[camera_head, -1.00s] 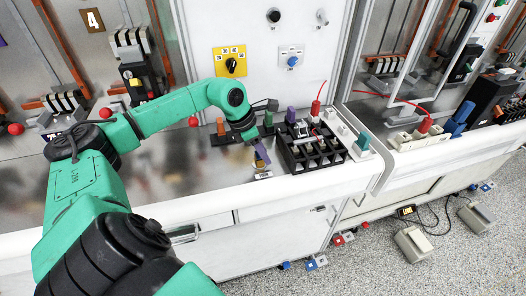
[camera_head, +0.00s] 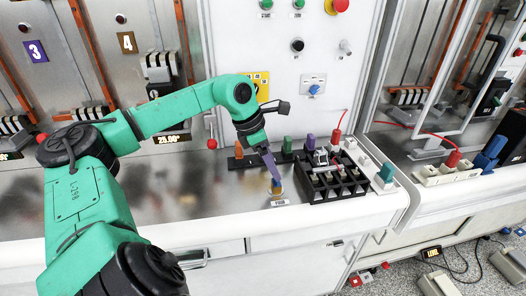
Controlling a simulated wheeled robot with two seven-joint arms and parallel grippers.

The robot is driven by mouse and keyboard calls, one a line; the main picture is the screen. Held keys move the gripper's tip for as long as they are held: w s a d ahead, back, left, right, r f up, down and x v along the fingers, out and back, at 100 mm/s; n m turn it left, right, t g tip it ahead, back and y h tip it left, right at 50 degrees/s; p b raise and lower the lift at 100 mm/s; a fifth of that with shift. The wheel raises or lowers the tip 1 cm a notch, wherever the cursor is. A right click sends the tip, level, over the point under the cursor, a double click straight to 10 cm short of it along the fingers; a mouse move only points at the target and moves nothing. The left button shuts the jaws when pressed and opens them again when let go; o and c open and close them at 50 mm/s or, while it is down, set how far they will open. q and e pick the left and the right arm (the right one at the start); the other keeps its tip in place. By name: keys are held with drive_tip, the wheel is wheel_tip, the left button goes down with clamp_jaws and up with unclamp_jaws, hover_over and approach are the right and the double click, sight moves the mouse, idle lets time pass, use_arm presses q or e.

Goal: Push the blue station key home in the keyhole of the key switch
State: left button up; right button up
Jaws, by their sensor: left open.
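A small blue piece, which I take to be the blue station key (camera_head: 276,182), stands on a brass-coloured base on the grey counter near its front edge. I take this base to be the key switch (camera_head: 277,191); a small white label lies in front of it. My left gripper (camera_head: 271,166) points down right above the blue piece with its purple-grey fingers open. The fingers overlap the key in the picture, so I cannot tell whether they touch it. The keyhole and how deep the key sits are hidden. My right gripper is out of view.
A black rack (camera_head: 335,184) stands close to the right of the gripper. Orange, green and purple pieces stand behind it. A white panel plate with a blue knob (camera_head: 314,90) is on the wall. The counter to the left is clear.

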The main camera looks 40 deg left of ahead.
use_arm(q)
drive_tip(key=v, duration=0.7)
drive_tip(key=shift+r, duration=0.25)
drive_tip(key=shift+s, duration=0.1)
